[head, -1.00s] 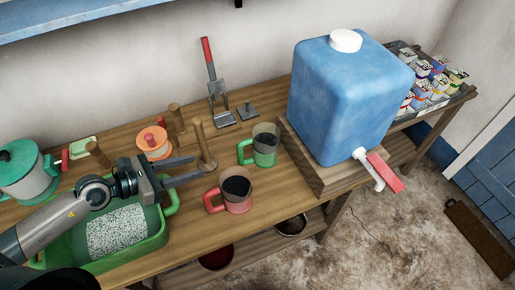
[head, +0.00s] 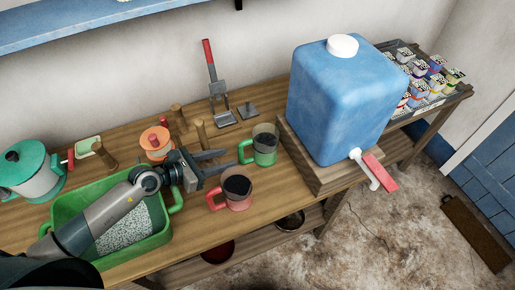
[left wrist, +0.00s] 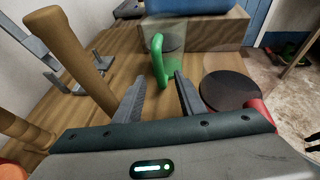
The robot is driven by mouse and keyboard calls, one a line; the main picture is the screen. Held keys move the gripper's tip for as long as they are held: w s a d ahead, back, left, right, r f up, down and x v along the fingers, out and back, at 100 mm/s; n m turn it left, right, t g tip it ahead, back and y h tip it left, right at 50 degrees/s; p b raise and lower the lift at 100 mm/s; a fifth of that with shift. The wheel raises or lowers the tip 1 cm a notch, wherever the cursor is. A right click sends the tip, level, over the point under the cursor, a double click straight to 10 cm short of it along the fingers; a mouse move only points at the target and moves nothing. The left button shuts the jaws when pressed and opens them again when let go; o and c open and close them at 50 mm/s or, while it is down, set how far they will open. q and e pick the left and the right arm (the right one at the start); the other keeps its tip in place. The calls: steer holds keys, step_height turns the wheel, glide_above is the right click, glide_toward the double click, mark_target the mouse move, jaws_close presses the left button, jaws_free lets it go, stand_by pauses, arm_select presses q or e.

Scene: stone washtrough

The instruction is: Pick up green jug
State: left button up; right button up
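The green jug (head: 264,146) stands upright on the wooden table, in front of the blue water container's stand. Its green handle points left toward my left gripper. In the left wrist view the jug's handle (left wrist: 159,60) shows just beyond the fingertips, roughly between them. My left gripper (head: 222,162) is open, with its fingers apart and empty, just left of the handle; I see no contact. A red mug (head: 238,190) with dark contents stands close in front of the gripper, and its dark top (left wrist: 234,90) shows right of the fingers. My right gripper is not in view.
A wooden peg (head: 201,134) stands close behind the left gripper. The blue container (head: 340,100) rests on a wooden stand (head: 315,165) right of the jug. A green tub (head: 90,262) lies under my left arm. A teal-lidded pot (head: 35,178) stands far left.

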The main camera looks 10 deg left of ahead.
mark_target(258, 149)
arm_select(q)
steer(key=shift+w+d+f+p, duration=0.15)
steer(key=shift+w+d+p, duration=0.35)
steer(key=shift+p+x, duration=0.5)
steer(key=shift+x, duration=1.4)
steer(key=shift+a+f, duration=0.1)
steer(key=shift+f, duration=0.1)
jaws_close()
